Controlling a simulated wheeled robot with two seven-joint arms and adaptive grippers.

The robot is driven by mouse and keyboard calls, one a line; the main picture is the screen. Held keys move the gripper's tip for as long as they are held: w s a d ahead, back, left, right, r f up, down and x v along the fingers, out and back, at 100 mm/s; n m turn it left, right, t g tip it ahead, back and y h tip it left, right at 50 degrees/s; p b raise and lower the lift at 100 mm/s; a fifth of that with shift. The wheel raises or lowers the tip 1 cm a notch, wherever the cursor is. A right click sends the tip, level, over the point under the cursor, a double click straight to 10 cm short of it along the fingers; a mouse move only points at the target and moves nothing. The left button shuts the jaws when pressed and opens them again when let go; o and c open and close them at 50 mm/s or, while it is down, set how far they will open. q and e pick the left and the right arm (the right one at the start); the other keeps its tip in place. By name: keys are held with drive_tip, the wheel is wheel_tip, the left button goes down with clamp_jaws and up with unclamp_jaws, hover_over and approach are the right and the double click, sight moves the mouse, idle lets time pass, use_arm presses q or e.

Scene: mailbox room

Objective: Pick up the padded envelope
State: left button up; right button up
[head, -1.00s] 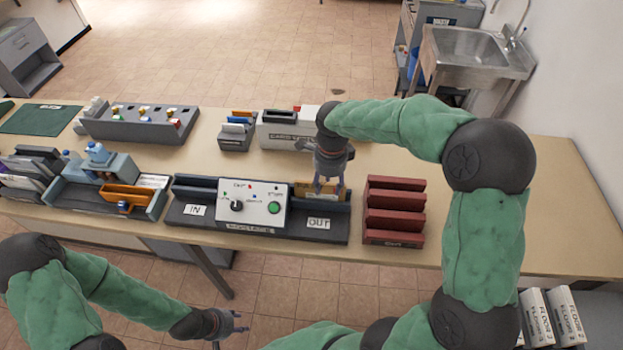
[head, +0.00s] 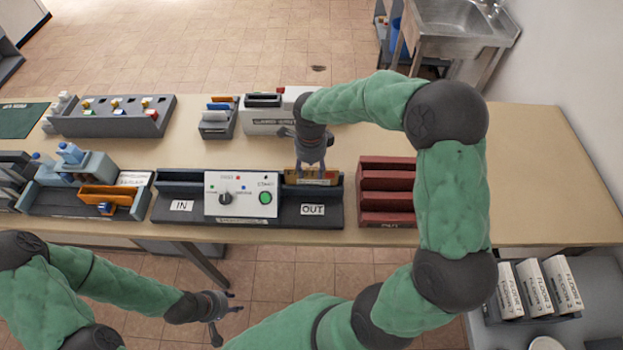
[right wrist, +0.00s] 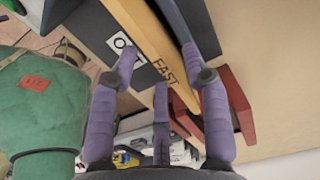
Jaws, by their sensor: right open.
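The padded envelope is tan-orange and stands in the OUT slot of the dark machine (head: 330,215). The envelope (head: 318,181) shows just below my right gripper in the head view. In the right wrist view the envelope (right wrist: 155,45), marked "FAST", runs between the fingers. My right gripper (head: 311,172) is open, with its fingers on either side of the envelope's upper edge; I cannot tell whether they touch it. My left gripper (head: 224,305) is empty in front of the table, low in the view, with its fingers apart.
A red slotted rack (head: 386,190) stands just right of the machine. A control box (head: 239,195) with a knob and green button sits mid-machine. Behind are a white-grey box (head: 262,117) and a small grey holder (head: 217,125). The table's right end (head: 545,190) is clear.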

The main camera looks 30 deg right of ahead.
sight(312, 179)
drive_tip(key=f, duration=0.3)
drive_tip(key=shift+w+a+f, duration=0.1)
drive_tip(key=shift+w+f, duration=0.1)
drive_tip(key=shift+f, duration=0.1)
clamp_jaws()
use_arm(q)
drive_tip(key=shift+f, duration=0.3)
use_arm(e)
drive_tip(key=shift+r, duration=0.15)
